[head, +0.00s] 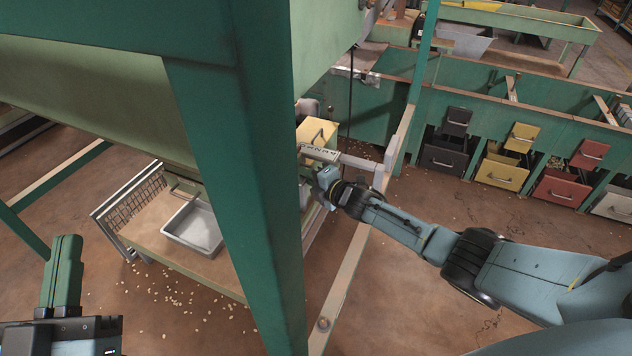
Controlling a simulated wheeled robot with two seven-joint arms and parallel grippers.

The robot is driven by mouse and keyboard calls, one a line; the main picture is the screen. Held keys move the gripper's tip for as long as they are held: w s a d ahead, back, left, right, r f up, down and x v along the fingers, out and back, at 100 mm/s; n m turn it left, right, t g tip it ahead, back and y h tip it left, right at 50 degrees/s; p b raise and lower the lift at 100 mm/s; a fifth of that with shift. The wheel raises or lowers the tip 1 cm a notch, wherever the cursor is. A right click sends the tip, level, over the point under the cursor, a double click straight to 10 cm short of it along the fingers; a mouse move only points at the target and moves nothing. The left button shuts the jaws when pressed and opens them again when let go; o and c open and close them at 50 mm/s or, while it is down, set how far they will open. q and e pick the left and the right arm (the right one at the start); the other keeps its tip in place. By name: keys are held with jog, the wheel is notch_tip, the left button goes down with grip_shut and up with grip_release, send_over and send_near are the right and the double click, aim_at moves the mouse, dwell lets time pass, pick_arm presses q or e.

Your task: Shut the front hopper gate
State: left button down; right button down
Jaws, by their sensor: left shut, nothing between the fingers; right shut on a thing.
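The green hopper (100,90) fills the upper left, with a thick green post in front of it. My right gripper (322,182) is beside that post, under a light grey bar with lettering (345,159). It is shut on what looks like the front hopper gate's handle; the post and the gripper hide most of the grip and the gate. I cannot tell how far open the gate is. My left gripper (66,262) is shut and empty at the lower left, apart from the hopper.
A yellow box (316,130) shows behind the post. Nuts lie scattered on the floor. Coloured bins (502,170) line the green bench at right.

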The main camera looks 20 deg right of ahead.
jog(key=shift+w+a, duration=0.15)
jog(key=shift+a, duration=0.05)
pick_arm(q)
jog(key=shift+s+r+t+h, duration=0.3)
jog(key=shift+s+r, duration=0.05)
jog(key=shift+r, duration=0.2)
pick_arm(e)
jog(key=shift+r, duration=0.15)
jog(key=shift+a, duration=0.1)
jog(key=c, duration=1.5)
grip_release()
jog(key=shift+w, duration=0.15)
jog(key=shift+c, duration=0.2)
pick_arm(q)
jog(key=shift+w, duration=0.15)
pick_arm(e)
jog(key=shift+r, duration=0.1)
